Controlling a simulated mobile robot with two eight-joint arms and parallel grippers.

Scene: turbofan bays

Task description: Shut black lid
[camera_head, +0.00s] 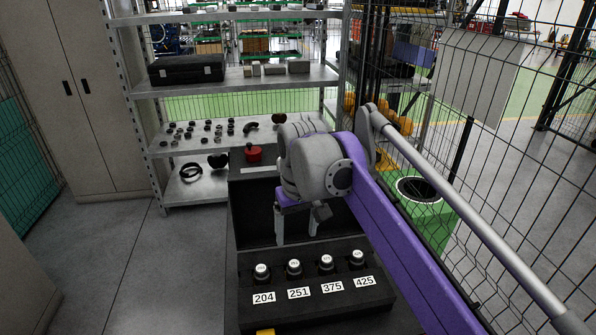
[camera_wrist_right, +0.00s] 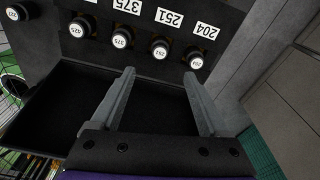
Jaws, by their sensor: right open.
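A black case (camera_head: 318,315) holds a row of several silver-capped black pieces, labelled 204, 251, 375 and 425; the row also shows upside down in the wrist view (camera_wrist_right: 168,29). Behind the row in the head view is a dark open recess or raised lid (camera_head: 252,213); I cannot tell which panel is the lid. It shows as a wide black hollow in the wrist view (camera_wrist_right: 60,95). My right gripper (camera_head: 297,238) is open and empty, fingers pointing down over this dark area behind the row; the fingers also show in the wrist view (camera_wrist_right: 158,76). My left gripper is not in view.
A red-knobbed object (camera_head: 254,153) is behind the dark area. A metal shelf (camera_head: 185,147) holds small dark parts and a closed black case (camera_head: 187,69). A green bin (camera_head: 438,229) and wire fence stand at right. Floor at left is clear.

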